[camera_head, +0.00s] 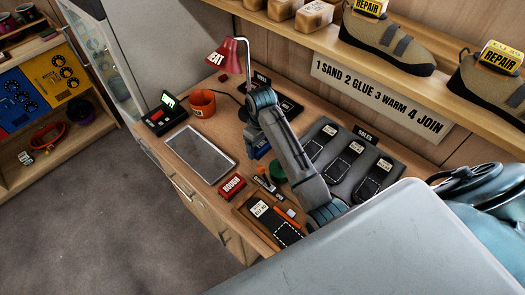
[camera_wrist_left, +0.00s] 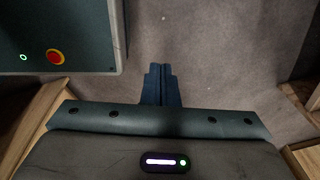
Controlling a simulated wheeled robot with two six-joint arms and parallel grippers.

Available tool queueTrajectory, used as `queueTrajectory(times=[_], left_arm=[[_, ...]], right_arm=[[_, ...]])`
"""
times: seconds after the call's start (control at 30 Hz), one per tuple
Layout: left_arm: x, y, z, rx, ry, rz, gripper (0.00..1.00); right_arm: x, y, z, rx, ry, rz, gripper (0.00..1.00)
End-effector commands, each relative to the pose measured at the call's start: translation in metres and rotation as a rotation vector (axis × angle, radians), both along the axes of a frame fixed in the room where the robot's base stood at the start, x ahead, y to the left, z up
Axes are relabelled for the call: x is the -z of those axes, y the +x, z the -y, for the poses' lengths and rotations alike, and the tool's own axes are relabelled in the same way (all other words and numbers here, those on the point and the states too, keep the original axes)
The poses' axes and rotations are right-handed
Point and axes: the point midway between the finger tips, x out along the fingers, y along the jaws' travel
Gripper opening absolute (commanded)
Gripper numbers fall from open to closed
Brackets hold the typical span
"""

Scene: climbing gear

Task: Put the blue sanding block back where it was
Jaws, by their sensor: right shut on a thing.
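My right arm reaches over the workbench (camera_head: 218,133), and its gripper (camera_head: 257,143) points down near the middle of the bench. The fingertips are mostly hidden by the arm. A blue block (camera_head: 260,153) shows at the gripper, partly covered, and the gripper is shut on it; I cannot tell whether it touches the bench. The red block marked ROUGH (camera_head: 232,187) lies on the bench nearer the front edge. My left gripper (camera_wrist_left: 162,82) shows in the left wrist view, its fingers together and empty above the grey floor.
A grey flat plate (camera_head: 200,153), an orange pot (camera_head: 201,103) and a red HEAT lamp (camera_head: 228,54) stand left of my right arm. A green round thing (camera_head: 277,171) and a tube (camera_head: 268,184) lie close by. A grey mat (camera_head: 386,150) with soles is to the right.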

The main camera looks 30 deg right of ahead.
Motion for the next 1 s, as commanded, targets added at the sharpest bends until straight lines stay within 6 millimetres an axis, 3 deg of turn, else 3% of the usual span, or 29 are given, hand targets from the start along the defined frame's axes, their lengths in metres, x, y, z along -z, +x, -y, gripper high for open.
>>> queueTrajectory(times=[0.37, 0.77, 0.8, 0.87, 1.0], left_arm=[[-0.019, -0.001, -0.017, 0.006, 0.018, -0.002, 0.00], [-0.017, 0.000, -0.001, 0.001, 0.001, 0.001, 0.00], [-0.017, 0.000, -0.001, 0.001, 0.001, 0.001, 0.00], [-0.017, 0.001, -0.002, 0.001, 0.002, 0.001, 0.00], [-0.017, 0.001, -0.005, 0.002, 0.005, 0.001, 0.00]], right_arm=[[0.043, 0.000, 0.000, -0.001, 0.001, -0.001, 0.58], [0.050, 0.000, 0.000, 0.000, 0.000, -0.001, 0.58], [0.049, 0.000, 0.000, -0.001, 0.000, 0.000, 0.87], [0.049, 0.000, 0.000, -0.001, 0.000, 0.000, 0.99], [0.049, 0.000, 0.000, 0.000, 0.000, 0.000, 1.00]])
